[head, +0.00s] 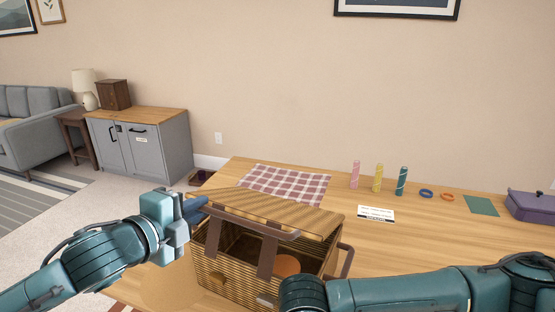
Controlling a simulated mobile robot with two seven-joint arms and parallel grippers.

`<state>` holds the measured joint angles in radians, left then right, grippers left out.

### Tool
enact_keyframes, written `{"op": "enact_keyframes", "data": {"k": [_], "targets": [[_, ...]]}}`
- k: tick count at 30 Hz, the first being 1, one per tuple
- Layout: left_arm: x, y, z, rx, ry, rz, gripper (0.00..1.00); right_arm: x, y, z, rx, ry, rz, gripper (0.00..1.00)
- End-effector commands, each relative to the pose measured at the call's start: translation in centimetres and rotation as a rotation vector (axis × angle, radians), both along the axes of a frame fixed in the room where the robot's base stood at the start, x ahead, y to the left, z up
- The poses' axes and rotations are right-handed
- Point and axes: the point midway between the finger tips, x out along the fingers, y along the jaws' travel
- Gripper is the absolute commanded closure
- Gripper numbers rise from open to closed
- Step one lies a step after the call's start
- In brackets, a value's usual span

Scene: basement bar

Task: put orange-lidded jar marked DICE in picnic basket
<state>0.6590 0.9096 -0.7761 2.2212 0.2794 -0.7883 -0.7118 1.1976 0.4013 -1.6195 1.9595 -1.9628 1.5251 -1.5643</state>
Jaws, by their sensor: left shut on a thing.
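The wicker picnic basket (230,284) stands on the near part of the wooden table, its striped lid (285,213) raised and tilted over a dark opening. My left gripper (193,209) is at the lid's left edge and is shut on it. An orange round top (288,265) shows in the basket's opening, just behind my right wrist. It looks like the jar's lid; the jar's body and any DICE marking are hidden. My right arm crosses the lower right, its wrist in front of the basket; its gripper (266,299) is mostly hidden, so its jaws cannot be judged.
A checked cloth (284,184) lies behind the basket. Pink, yellow and green cylinders (378,178), a white card (376,213), blue and orange rings (437,195), a green square (481,206) and a purple box (532,205) lie to the right. The table between card and right arm is clear.

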Motion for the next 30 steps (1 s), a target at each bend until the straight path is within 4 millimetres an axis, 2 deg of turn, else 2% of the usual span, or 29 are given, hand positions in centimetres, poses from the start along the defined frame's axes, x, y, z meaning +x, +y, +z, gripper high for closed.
{"op": "enact_keyframes", "data": {"k": [6, 18, 22, 30], "targets": [[-0.5, 0.3, -2.3, -0.014, -0.031, 0.001, 1.00, 0.0, 0.0, -2.9, 0.000, 0.000, 0.000, 0.00], [-1.7, 0.8, -5.7, -0.046, -0.092, 0.000, 1.00, 0.0, 0.0, -7.6, 0.000, 0.000, 0.000, 0.00], [-1.9, 0.9, -6.0, -0.052, -0.105, 0.000, 1.00, 0.0, 0.0, -8.3, 0.000, 0.000, 0.000, 0.00], [-2.0, 0.9, -5.8, -0.055, -0.110, -0.002, 1.00, 0.0, 0.0, -8.2, 0.000, 0.000, 0.000, 0.00]]}}
